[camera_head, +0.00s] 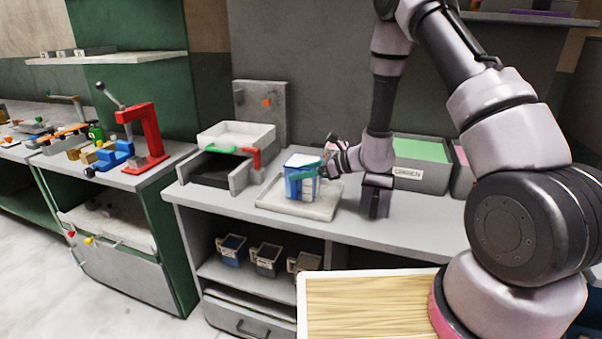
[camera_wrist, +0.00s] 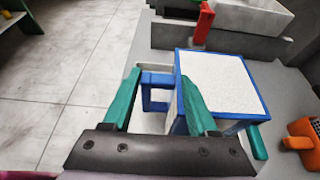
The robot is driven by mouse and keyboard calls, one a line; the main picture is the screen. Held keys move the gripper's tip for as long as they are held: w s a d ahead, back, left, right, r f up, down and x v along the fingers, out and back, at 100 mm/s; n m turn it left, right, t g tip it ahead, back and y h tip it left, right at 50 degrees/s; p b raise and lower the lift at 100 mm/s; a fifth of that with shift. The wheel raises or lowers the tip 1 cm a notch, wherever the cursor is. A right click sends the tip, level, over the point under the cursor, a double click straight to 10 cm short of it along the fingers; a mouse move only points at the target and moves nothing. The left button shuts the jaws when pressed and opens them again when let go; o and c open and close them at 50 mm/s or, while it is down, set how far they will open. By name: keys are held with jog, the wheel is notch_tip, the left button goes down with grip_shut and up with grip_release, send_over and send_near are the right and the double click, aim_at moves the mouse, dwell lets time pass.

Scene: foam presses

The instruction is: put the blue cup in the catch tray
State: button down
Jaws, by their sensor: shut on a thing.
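The blue cup (camera_head: 302,185) is a square cup with blue edges and a blue handle, filled level with pale white material. It is upright over the pale catch tray (camera_head: 267,203) on the counter; I cannot tell whether its base touches the tray. My gripper (camera_head: 318,170) comes from the right and is shut on the cup. In the wrist view, the cup (camera_wrist: 222,82) shows its full top, and the green fingers of my gripper (camera_wrist: 160,78) lie either side of its handle (camera_wrist: 157,80). The cup's far lower part is hidden.
A press with a white bin (camera_head: 236,136) and red and green handles stands behind left of the tray. A green-topped bin (camera_head: 420,150) stands right. Several mugs, one blue (camera_head: 232,250), sit on the shelf below. An orange object (camera_wrist: 302,140) shows at right in the wrist view.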

jog(key=shift+f, duration=0.15)
jog(key=shift+c, duration=0.9)
grip_release()
